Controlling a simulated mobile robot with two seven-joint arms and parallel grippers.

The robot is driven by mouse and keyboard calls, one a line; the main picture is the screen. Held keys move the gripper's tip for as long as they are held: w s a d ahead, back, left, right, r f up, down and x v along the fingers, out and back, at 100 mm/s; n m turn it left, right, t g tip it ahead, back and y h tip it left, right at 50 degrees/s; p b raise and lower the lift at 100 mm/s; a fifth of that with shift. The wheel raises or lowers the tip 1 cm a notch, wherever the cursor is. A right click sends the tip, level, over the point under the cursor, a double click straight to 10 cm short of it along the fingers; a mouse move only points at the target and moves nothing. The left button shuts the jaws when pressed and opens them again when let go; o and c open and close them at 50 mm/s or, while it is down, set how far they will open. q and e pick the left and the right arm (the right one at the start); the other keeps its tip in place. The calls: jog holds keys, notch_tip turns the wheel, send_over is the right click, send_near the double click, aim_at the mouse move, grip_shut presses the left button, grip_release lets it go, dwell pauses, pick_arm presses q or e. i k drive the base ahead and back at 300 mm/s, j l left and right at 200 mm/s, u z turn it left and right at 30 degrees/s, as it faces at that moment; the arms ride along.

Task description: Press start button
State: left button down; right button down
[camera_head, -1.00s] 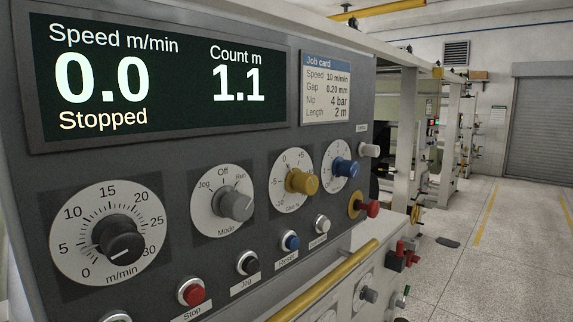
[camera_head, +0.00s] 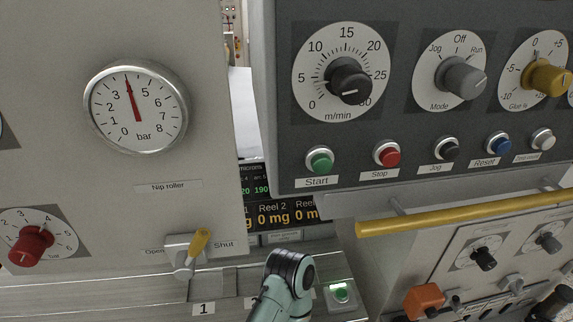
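The green Start button (camera_head: 320,160) sits in a silver ring at the lower left of the dark control panel (camera_head: 390,118). Its "Start" label is just below it, and nothing covers it. The red Stop button (camera_head: 388,155) is to its right. A teal arm link of mine with a black joint shows at the bottom middle, below the panel and apart from the Start button. Neither gripper is in the picture.
A yellow rail (camera_head: 460,213) runs below the panel. Left are a pressure gauge (camera_head: 136,105) near 4 bar and a yellow-handled lever (camera_head: 190,250). Another green button (camera_head: 341,293) sits lower down. An orange block (camera_head: 424,299) is at lower right. The space before the Start button looks clear.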

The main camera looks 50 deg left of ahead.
aim_at(321, 164)
jog(key=u, duration=1.55)
